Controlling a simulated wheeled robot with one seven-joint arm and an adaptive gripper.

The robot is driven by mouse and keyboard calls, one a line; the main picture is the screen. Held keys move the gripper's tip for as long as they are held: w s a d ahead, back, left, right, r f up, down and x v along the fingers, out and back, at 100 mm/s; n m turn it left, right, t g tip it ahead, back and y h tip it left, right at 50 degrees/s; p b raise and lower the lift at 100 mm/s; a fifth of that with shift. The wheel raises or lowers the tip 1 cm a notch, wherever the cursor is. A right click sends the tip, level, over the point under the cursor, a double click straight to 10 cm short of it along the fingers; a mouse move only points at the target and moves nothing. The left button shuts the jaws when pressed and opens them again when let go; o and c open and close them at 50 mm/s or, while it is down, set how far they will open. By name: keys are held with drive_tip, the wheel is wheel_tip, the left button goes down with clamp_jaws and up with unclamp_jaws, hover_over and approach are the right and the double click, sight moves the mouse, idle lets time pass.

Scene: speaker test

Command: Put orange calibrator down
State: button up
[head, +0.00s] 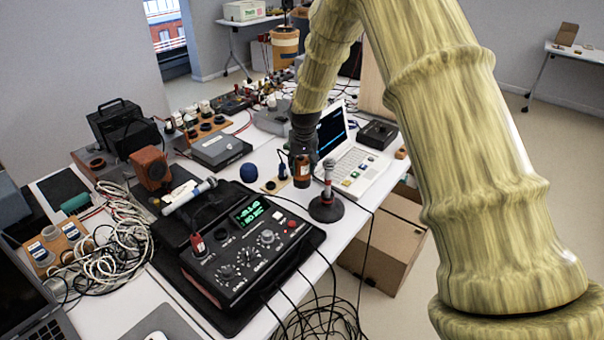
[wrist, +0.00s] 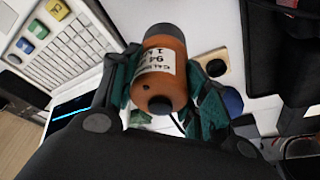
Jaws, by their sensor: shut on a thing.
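The orange calibrator (head: 301,170) is a short orange-brown cylinder with a white label reading 94 in the wrist view (wrist: 160,72). My gripper (head: 302,148) is shut on it, with green finger pads on both sides in the wrist view (wrist: 161,85). It is over the white table (head: 338,238), between the laptop and a small wooden block (head: 272,184). I cannot tell whether its base touches the table. The block, with a dark round spot, also shows beside the gripper in the wrist view (wrist: 213,62).
A microphone on a round black stand (head: 326,208) is just in front of the calibrator. The white laptop (head: 352,165) is to the right, a blue ball (head: 249,172) to the left. A black control box (head: 245,248) with cables lies in front. Little bare table surrounds the calibrator.

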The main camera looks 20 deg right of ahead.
sight(302, 173)
drive_tip(key=shift+f, duration=1.65)
drive_tip(key=shift+f, duration=0.15)
drive_tip(key=o, duration=1.3)
drive_tip(key=v, duration=1.2)
drive_tip(key=shift+b, duration=0.35)
